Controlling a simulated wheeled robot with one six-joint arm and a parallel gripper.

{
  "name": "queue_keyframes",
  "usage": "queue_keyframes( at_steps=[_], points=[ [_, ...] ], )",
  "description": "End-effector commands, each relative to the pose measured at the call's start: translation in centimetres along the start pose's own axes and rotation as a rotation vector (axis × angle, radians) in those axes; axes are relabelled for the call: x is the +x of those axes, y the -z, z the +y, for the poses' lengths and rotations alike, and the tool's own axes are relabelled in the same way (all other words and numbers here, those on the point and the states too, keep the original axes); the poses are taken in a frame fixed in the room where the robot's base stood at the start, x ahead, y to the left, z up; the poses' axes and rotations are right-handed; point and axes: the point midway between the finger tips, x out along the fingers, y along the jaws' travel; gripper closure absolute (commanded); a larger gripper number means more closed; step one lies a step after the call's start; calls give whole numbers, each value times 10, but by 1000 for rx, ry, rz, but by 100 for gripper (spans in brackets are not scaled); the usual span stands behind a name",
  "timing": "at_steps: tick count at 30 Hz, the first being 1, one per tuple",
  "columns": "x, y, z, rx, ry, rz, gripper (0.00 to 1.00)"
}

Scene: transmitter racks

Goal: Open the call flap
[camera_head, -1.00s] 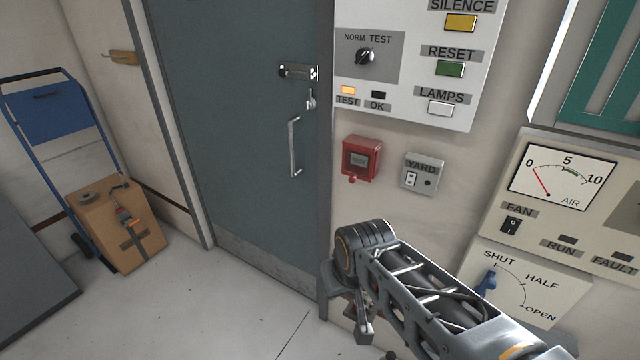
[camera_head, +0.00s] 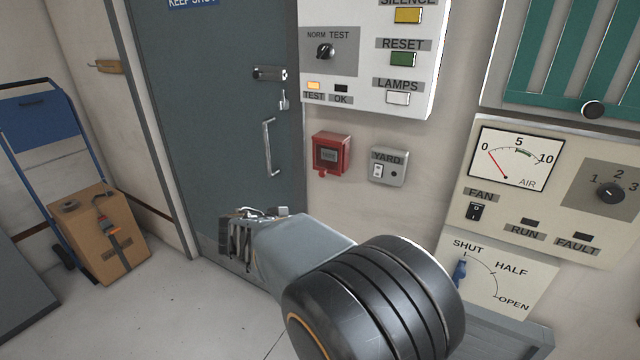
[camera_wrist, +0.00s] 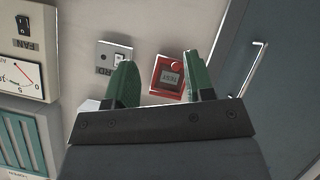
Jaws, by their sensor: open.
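A small red box (camera_head: 330,154) with a dark labelled front panel and a small red knob at its bottom edge is fixed to the wall right of the door. It looks like the call unit, and no raised flap shows on it. In the wrist view the red box (camera_wrist: 168,77) appears turned over, beyond and between my two green fingers. My gripper (camera_wrist: 160,60) is open and empty, apart from the box. In the head view my arm reaches left below the box, and its large dark joint fills the lower middle.
A grey YARD switch box (camera_head: 389,166) is just right of the red box. The door (camera_head: 215,120) with its handle (camera_head: 268,148) is to the left. A dial panel (camera_head: 500,275) is at lower right. A hand truck with a cardboard box (camera_head: 108,235) stands far left.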

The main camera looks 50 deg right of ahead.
Motion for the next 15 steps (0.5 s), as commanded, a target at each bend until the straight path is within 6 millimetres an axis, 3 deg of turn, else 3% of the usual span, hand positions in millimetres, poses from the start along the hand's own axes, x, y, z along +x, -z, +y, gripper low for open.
queue_keyframes(
  at_steps=[1, 6, 15],
  points=[
    [15, 8, -5, 63, -39, 76, 51],
    [38, 47, -15, 262, -67, 325, 51],
    [54, 80, -28, 416, -14, 526, 51]
  ],
)
